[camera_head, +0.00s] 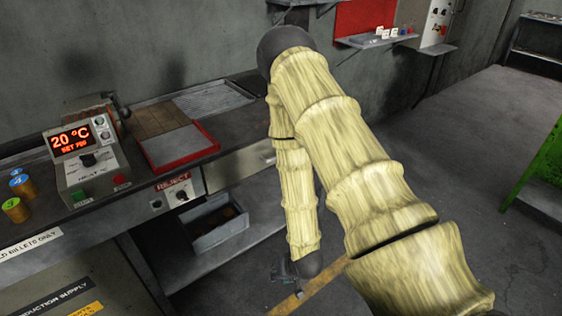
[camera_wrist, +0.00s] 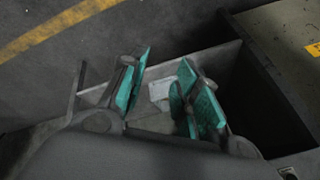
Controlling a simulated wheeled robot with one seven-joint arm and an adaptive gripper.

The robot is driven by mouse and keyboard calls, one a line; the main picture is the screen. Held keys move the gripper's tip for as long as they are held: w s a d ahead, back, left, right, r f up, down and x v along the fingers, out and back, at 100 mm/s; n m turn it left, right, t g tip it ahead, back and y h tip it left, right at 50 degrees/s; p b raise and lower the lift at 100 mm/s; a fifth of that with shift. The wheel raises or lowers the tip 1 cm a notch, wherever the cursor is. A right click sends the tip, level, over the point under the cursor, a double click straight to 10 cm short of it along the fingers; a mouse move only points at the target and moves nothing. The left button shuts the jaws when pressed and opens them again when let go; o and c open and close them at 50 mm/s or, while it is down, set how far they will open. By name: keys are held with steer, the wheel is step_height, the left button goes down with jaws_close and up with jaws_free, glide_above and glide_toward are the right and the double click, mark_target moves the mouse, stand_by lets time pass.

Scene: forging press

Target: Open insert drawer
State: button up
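A pale grey drawer front (camera_head: 240,165) sits under the dark bench top in the head view, partly hidden by my arm. I take it for the insert drawer; it looks shut, and its handle cannot be made out. My gripper (camera_head: 291,285) hangs low, below and right of that front, and shows small. In the wrist view my gripper (camera_wrist: 165,92) has its teal pads apart, with a small pale patch visible between them. A grey panel (camera_wrist: 205,62) lies behind the fingers; whether it is the drawer is unclear. No grasp shows.
A reject box (camera_head: 220,230) stands on the lower shelf. A red-edged tray (camera_head: 180,145), a heater control box (camera_head: 85,160) and several coloured billets (camera_head: 15,209) are on the bench. A cabinet (camera_wrist: 285,45) fills the wrist view's upper right. Open floor (camera_head: 455,165) lies to the right.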

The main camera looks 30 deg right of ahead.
steer(key=w+d+r+m+t+b, duration=0.5)
steer(key=w+d+r+m+t, duration=0.55)
steer(key=w+d+r, duration=1.1)
steer(key=shift+y, duration=0.3)
steer(key=w+f, duration=0.1)
steer(key=w, duration=0.2)
steer(key=w+a+f, duration=0.1)
steer(key=w, duration=0.3)
steer(key=w+a+f, duration=0.1)
steer(key=w+f, duration=0.1)
steer(key=w, duration=0.2)
steer(key=shift+w, duration=0.15)
steer(key=shift+r, duration=0.1)
jaws_close()
